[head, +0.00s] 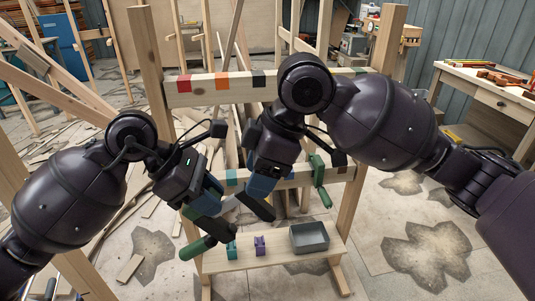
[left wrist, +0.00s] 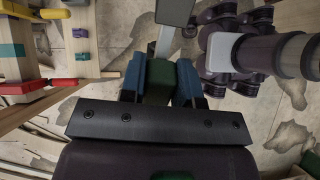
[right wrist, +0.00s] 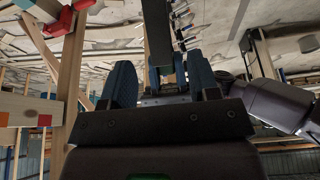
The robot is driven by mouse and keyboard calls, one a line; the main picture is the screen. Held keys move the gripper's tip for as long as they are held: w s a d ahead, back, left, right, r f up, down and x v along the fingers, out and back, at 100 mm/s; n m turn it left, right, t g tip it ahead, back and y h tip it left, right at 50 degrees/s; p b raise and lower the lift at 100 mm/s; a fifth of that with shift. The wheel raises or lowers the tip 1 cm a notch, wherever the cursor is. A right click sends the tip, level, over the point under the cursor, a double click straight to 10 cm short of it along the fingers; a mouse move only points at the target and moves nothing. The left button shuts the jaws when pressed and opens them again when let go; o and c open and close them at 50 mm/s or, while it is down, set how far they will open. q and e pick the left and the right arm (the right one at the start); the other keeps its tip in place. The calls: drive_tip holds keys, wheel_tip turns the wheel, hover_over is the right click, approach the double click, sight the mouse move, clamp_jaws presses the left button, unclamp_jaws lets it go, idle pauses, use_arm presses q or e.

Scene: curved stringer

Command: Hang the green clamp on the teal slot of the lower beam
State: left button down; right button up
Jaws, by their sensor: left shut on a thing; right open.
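My left gripper (head: 212,226) is shut on the green clamp, whose green handle (head: 197,247) points down and left in the head view. In the left wrist view the clamp's green body (left wrist: 160,80) sits between the blue fingers (left wrist: 160,88). My right gripper (head: 266,210) is open close to its right. A dark bar (right wrist: 157,35) lies between the right fingers (right wrist: 161,85) in the right wrist view; contact cannot be told. The lower beam (head: 295,178) is behind the grippers, with its teal slot (head: 232,178) just above and between them. The held clamp is apart from the slot.
Another green clamp (head: 319,180) hangs farther right on the lower beam. The upper beam (head: 240,90) carries coloured slots. A shelf below (head: 285,262) holds a teal clamp (head: 231,250), a purple clamp (head: 260,246) and a grey bin (head: 310,238). Timber stands and lies behind.

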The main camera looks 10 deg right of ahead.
sight(245, 201)
drive_tip(key=shift+x, duration=3.45)
drive_tip(key=shift+c, duration=0.3)
clamp_jaws()
use_arm(q)
drive_tip(key=c, duration=0.8)
unclamp_jaws()
drive_tip(key=shift+r, duration=0.15)
